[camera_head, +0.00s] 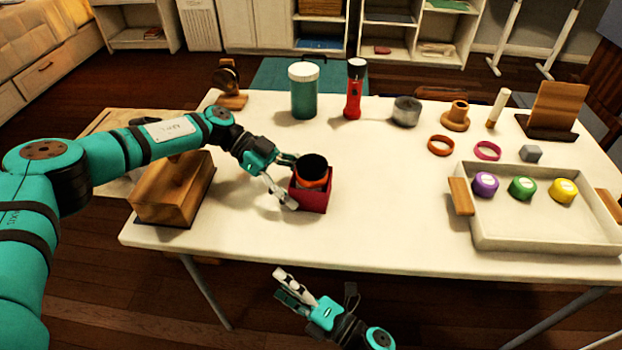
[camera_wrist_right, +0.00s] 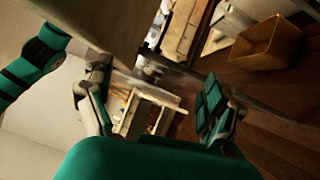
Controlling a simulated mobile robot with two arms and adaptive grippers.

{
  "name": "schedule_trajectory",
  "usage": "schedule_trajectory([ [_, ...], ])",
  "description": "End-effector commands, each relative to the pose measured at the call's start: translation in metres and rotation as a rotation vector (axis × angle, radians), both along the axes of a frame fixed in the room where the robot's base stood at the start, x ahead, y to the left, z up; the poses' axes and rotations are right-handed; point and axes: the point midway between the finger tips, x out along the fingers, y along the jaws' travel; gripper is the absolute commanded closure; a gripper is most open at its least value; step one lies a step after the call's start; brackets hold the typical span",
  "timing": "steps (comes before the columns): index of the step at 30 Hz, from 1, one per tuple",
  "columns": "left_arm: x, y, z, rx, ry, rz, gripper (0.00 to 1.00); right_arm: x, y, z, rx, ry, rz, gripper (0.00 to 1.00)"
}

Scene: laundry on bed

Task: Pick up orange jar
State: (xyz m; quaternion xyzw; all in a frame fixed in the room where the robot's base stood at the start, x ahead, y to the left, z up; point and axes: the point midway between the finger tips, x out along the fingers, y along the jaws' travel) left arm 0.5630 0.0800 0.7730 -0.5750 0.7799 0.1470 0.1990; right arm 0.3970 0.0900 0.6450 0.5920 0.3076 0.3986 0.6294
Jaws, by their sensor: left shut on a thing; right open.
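The orange jar (camera_head: 314,183), with a dark open top, stands upright in or just above a small red box (camera_head: 310,202) left of the table's middle. The box hides its lower part. My left gripper (camera_head: 292,182) reaches in from the left and is shut on the jar, one finger by its rim and the other low by the box's left corner. The exact contact is hard to see. My right gripper (camera_head: 284,286) is open and empty, in front of the table's near edge. Its two spread fingers show in the right wrist view (camera_wrist_right: 155,105).
A wooden block (camera_head: 175,190) stands left of the box, under my left arm. A teal jar (camera_head: 304,95) and a red flashlight (camera_head: 354,92) stand behind. A tray (camera_head: 540,229) with purple, green and yellow pieces is at right. The table between box and tray is clear.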

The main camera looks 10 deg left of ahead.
Motion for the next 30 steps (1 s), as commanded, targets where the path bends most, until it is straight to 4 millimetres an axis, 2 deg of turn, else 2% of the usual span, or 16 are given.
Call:
schedule_trajectory([
  [1, 0.0, 0.0, 0.0, 0.0, 0.0, 0.001, 0.4, -0.02, 0.03, 0.028, -0.008, -0.136, 0.14, 0.11],
  [3, 0.0, 0.0, 0.0, 0.0, 0.0, 0.001, 0.4, -0.058, 0.066, 0.063, -0.016, -0.321, 0.352, 0.11],
  [5, 0.0, 0.0, 0.0, 0.0, 0.0, 0.001, 0.4, -0.093, 0.092, 0.091, -0.028, -0.497, 0.553, 0.11],
  [6, 0.0, 0.0, 0.0, 0.0, 0.0, 0.001, 0.4, -0.112, 0.102, 0.102, -0.046, -0.604, 0.67, 0.11],
  [7, 0.0, 0.0, 0.0, 0.0, 0.0, 0.001, 0.4, -0.122, 0.106, 0.108, -0.063, -0.68, 0.742, 0.11],
  [10, 0.0, 0.0, 0.0, -0.001, 0.0, 0.001, 0.4, -0.133, 0.108, 0.116, -0.15, -0.945, 0.925, 0.11],
  [14, 0.0, 0.0, 0.001, -0.001, -0.001, 0.0, 0.4, -0.114, 0.099, 0.122, -0.294, -1.311, 1.092, 0.11],
  [20, 0.0, 0.0, 0.0, 0.0, -0.001, 0.0, 0.4, -0.058, 0.072, 0.138, -0.543, -1.839, 1.35, 0.11],
  [23, 0.0, 0.0, 0.0, 0.0, 0.0, 0.001, 0.4, -0.022, 0.054, 0.154, -0.684, -2.068, 1.499, 0.11],
  [28, 0.0, 0.0, 0.0, 0.0, 0.0, 0.001, 0.4, 0.04, 0.02, 0.201, -0.943, -2.371, 1.794, 0.11],
  [29, 0.0, 0.0, 0.0, 0.0, 0.0, 0.001, 0.4, 0.05, 0.013, 0.211, 0.958, 2.33, -1.789, 0.11],
  [30, 0.0, 0.0, 0.0, 0.0, 0.0, 0.001, 0.4, 0.062, 0.006, 0.225, 0.958, 2.238, -1.756, 0.11],
])
